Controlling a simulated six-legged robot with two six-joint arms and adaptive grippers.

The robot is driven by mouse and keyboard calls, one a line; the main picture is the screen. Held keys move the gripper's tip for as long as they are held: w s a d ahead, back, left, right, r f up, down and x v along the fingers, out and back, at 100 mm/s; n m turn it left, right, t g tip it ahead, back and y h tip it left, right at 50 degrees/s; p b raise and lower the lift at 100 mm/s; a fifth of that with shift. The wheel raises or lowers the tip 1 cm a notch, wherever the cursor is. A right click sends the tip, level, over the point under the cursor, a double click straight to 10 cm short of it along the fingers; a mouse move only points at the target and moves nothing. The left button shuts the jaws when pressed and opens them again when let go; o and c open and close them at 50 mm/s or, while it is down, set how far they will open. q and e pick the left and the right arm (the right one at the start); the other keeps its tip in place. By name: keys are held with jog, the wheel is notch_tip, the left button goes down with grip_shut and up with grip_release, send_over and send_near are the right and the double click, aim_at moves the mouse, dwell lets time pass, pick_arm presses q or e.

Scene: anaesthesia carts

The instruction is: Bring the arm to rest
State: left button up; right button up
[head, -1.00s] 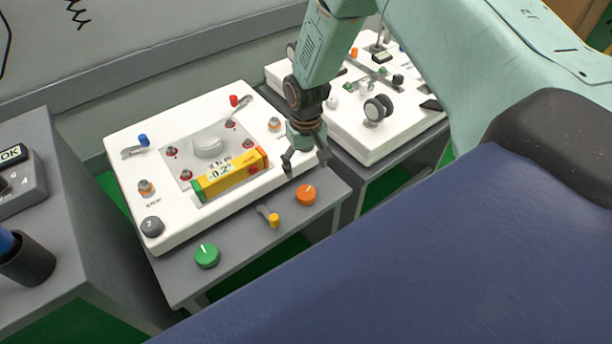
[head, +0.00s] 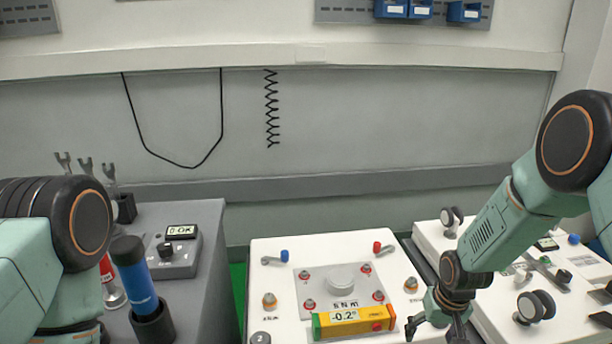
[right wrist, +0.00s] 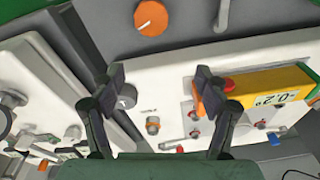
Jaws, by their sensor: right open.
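My right gripper (head: 436,326) is at the lower right of the head view, over the right edge of a white panel (head: 262,248). Its fingers are apart and empty. It also shows in the right wrist view (right wrist: 160,85), with open space between its two fingers. The level also shows in the right wrist view (right wrist: 262,88), just right of the right finger. My left arm (head: 60,250) shows only as a joint at the left edge; its gripper is out of view.
A second white panel (head: 437,237) with wheels and knobs stands right. A grey cart (head: 205,215) at left holds a display box (head: 175,255) reading OK and a blue-handled tool (head: 135,275) in a cup. An orange knob (right wrist: 151,18) shows in the right wrist view. A wall stands behind.

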jog(key=s+a+f, duration=0.2)
jog(key=s, duration=0.9)
jog(key=s+a+f+g, duration=0.1)
jog(key=s+a+f, duration=0.1)
jog(key=s, duration=0.9)
jog(key=s+a+f+n, duration=0.1)
jog(key=s+a+f, duration=0.1)
jog(key=s, duration=1)
jog(key=shift+a+f+g, duration=0.15)
jog(key=shift+a+g, duration=0.25)
jog(key=shift+a, duration=0.15)
jog(key=shift+w, duration=0.1)
